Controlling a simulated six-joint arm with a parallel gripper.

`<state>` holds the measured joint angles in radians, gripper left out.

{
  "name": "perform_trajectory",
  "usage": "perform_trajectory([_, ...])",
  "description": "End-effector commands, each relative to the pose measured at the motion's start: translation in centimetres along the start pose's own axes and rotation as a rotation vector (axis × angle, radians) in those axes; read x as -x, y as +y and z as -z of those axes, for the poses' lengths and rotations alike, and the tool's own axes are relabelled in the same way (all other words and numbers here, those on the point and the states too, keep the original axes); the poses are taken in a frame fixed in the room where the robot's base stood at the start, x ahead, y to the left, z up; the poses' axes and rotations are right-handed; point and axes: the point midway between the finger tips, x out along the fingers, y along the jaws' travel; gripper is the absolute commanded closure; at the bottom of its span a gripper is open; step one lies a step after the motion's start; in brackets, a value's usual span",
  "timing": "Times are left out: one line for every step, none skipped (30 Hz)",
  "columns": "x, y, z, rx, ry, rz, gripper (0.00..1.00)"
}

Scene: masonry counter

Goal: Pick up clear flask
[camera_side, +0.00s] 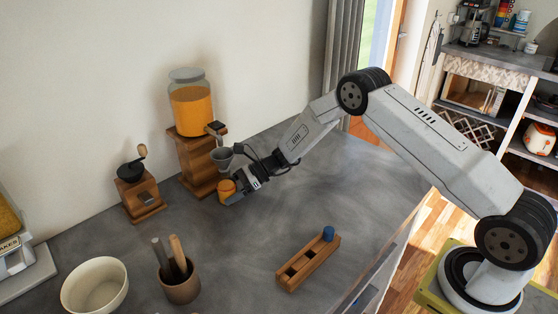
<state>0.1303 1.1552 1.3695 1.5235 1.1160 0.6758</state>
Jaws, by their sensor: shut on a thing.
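A small rounded vessel with orange contents (227,188), which looks like the clear flask, is at the front of a wooden dispenser stand (196,160). A grey funnel-shaped piece (222,157) is just above it, below the spout; I cannot tell whether the two touch. My gripper (236,186) reaches in from the right and is shut on the flask's right side. The fingers partly cover the flask. I cannot tell whether its base touches the counter.
A large glass jar of orange contents (190,105) tops the stand. A wooden grinder (138,192) stands to the left. A white bowl (95,287), a utensil cup (180,285) and a wooden rack (308,263) with a blue piece (328,234) are nearer. The counter's middle is clear.

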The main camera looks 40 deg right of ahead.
Motion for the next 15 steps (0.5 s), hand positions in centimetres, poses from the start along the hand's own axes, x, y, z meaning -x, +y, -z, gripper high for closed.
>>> perform_trajectory([0.03,-0.05,-0.12,0.002,-0.002,0.001,1.0])
perform_trajectory([0.03,-0.05,-0.12,0.002,-0.002,0.001,1.0])
perform_trajectory([0.03,-0.05,-0.14,0.002,-0.002,0.001,1.0])
perform_trajectory([0.04,-0.05,-0.15,0.002,-0.002,0.001,1.0])
perform_trajectory([0.04,-0.05,-0.16,0.002,-0.002,0.001,1.0])
perform_trajectory([0.05,-0.05,-0.19,0.002,-0.002,0.001,1.0])
perform_trajectory([0.06,-0.06,-0.22,0.002,-0.002,0.001,1.0])
perform_trajectory([0.07,-0.06,-0.24,0.002,-0.002,0.001,1.0])
perform_trajectory([0.09,-0.06,-0.29,0.002,-0.002,0.001,1.0])
perform_trajectory([0.11,-0.06,-0.33,0.002,-0.002,0.001,1.0])
perform_trajectory([0.12,-0.06,-0.37,0.002,-0.002,0.001,1.0])
perform_trajectory([0.15,-0.06,-0.44,0.002,-0.002,0.001,1.0])
perform_trajectory([0.17,-0.06,-0.49,0.002,-0.002,0.001,1.0])
perform_trajectory([0.2,-0.06,-0.55,0.002,-0.002,0.001,1.0])
perform_trajectory([0.23,-0.06,-0.64,0.002,-0.002,0.001,1.0])
